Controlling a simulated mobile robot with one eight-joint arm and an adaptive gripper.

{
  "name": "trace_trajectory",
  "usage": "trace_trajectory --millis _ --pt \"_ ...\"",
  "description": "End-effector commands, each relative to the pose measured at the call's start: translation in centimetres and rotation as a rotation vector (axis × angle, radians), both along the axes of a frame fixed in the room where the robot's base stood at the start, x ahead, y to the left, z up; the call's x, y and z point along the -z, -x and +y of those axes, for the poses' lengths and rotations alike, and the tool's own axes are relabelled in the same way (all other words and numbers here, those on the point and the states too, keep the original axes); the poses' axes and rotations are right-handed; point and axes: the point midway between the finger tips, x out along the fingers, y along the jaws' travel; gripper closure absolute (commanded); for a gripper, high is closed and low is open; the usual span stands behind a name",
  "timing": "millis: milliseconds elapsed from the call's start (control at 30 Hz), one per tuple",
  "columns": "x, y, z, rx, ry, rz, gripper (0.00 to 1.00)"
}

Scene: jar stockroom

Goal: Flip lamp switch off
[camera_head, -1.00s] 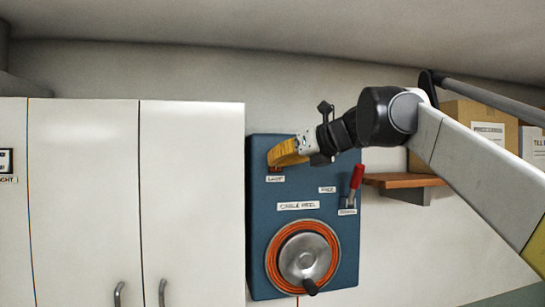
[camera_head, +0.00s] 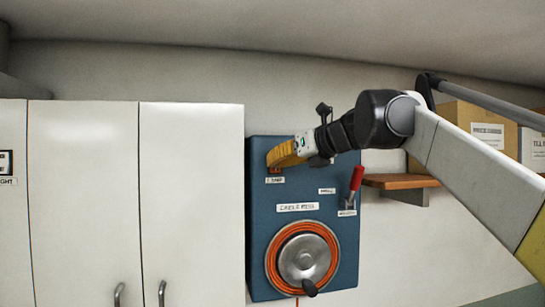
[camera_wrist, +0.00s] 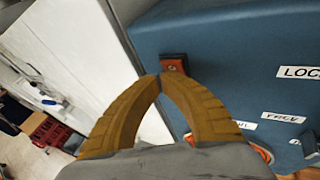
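The lamp switch is a small orange-red switch (camera_head: 275,171) at the upper left of the blue panel (camera_head: 258,215), with a small label under it. In the head view my gripper (camera_head: 270,160) covers most of it. In the wrist view the switch (camera_wrist: 174,66) shows just beyond the fingertips, on a dark mount. My gripper (camera_wrist: 160,77) has yellow ribbed fingers whose tips meet, with nothing seen between them. The tips are at or very close to the switch; I cannot tell whether they touch it.
A red-handled lever (camera_head: 356,178) and a cable reel (camera_head: 302,258) with orange cable are on the same panel. White cabinets (camera_head: 190,200) stand to the left. A wooden shelf (camera_head: 400,181) and cardboard boxes (camera_head: 480,125) are to the right.

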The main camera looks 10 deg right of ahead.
Motion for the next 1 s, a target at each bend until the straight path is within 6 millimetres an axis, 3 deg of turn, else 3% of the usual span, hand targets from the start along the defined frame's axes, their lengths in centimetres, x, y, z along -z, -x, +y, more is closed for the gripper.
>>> trace_trajectory --millis 1000 --pt "-0.20 -0.95 0.01 0.000 0.000 0.000 1.00"
